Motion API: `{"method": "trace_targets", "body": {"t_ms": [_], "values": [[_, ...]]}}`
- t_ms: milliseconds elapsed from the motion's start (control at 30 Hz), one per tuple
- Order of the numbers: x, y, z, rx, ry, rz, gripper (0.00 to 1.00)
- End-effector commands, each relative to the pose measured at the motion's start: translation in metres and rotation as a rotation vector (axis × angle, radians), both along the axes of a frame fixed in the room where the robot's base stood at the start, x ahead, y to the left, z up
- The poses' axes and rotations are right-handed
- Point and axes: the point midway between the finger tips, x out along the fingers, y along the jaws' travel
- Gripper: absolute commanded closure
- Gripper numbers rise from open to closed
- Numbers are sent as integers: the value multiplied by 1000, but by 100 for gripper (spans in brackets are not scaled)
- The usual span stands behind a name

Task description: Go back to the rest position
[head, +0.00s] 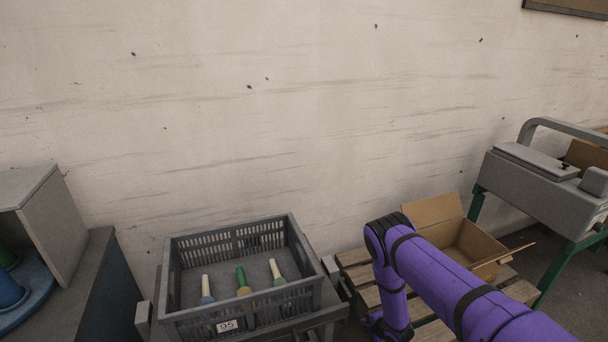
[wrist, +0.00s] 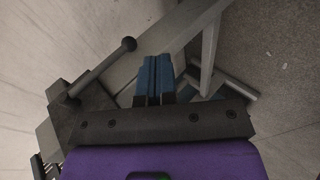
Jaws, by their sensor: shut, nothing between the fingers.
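My gripper (wrist: 154,78) shows in the wrist view with its two blue fingers pressed together and nothing between them. In the head view my purple arm reaches in from the lower right and bends downward at the elbow. The gripper itself is out of sight there, below the picture's bottom edge.
An open cardboard box (head: 437,212) stands on a wooden pallet (head: 360,273) behind my arm. A grey machine (head: 535,185) on green legs is at right; a cabinet (head: 55,220) is at left.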

Motion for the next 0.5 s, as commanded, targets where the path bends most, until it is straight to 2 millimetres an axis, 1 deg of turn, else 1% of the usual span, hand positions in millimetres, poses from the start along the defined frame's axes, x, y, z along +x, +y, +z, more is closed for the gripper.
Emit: {"method": "trace_targets", "body": {"t_ms": [33, 167, 200, 267, 300, 367, 400, 467, 500], "values": [[19, 0, 23, 3, -2, -31, 100], [55, -2, 73, 14, 18, -120, 100], [64, -3, 89, 18, 25, -149, 100], [77, -5, 113, 26, 34, -189, 100], [86, -7, 130, 32, 40, -216, 100], [96, -9, 154, 41, 49, -258, 100], [103, -10, 171, 48, 55, -285, 100], [112, -12, 197, 60, 65, -326, 100], [117, -14, 214, 68, 71, -352, 100]]}}
